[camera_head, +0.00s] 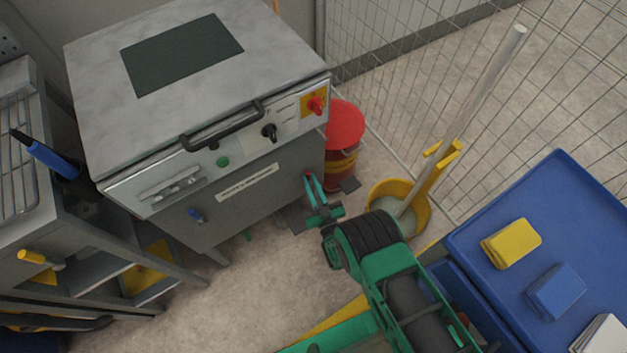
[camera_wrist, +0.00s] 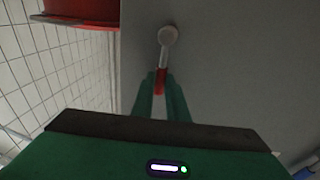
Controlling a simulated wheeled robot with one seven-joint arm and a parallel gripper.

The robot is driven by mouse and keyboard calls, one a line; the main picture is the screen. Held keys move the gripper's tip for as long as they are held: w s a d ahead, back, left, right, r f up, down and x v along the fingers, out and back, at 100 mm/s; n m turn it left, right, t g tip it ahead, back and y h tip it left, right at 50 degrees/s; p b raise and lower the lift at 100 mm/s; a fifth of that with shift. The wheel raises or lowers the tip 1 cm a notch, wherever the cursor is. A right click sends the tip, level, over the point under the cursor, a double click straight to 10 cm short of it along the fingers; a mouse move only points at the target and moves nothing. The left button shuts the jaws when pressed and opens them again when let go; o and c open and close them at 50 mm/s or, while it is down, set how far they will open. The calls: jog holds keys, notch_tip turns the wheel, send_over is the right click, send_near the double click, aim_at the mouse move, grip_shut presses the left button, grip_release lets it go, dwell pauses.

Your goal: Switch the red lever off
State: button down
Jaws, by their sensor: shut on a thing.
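The red lever (camera_wrist: 161,78) is on the grey front of the roller coater (camera_head: 270,205), low at its right side. In the wrist view it hangs from a round pale pivot (camera_wrist: 168,36) and points down, tilted slightly left. In the head view only a small red bit of the lever (camera_head: 308,175) shows at my fingertips. My gripper (camera_head: 312,182) is shut on the lever. In the wrist view its two green fingers (camera_wrist: 160,88) lie on either side of the lever, and its lower end is partly hidden between them.
A red rotary switch (camera_head: 315,105) sits on a yellow plate above. A blue-handled lever (camera_head: 196,214) is at the front's left. A red bin (camera_head: 343,125), a yellow mop bucket (camera_head: 385,190) and a wire fence (camera_head: 400,60) stand right. A blue cart (camera_head: 590,220) is beside my arm.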

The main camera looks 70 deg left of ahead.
jog(key=shift+d+f, duration=0.1)
jog(key=shift+f, duration=0.05)
jog(key=c, duration=1.8)
grip_release()
jog(key=shift+c, duration=0.2)
jog(key=shift+o, duration=0.5)
jog(key=d+f, duration=0.1)
jog(key=d, duration=0.9)
jog(key=shift+s+d, duration=0.2)
jog(key=shift+d, duration=0.15)
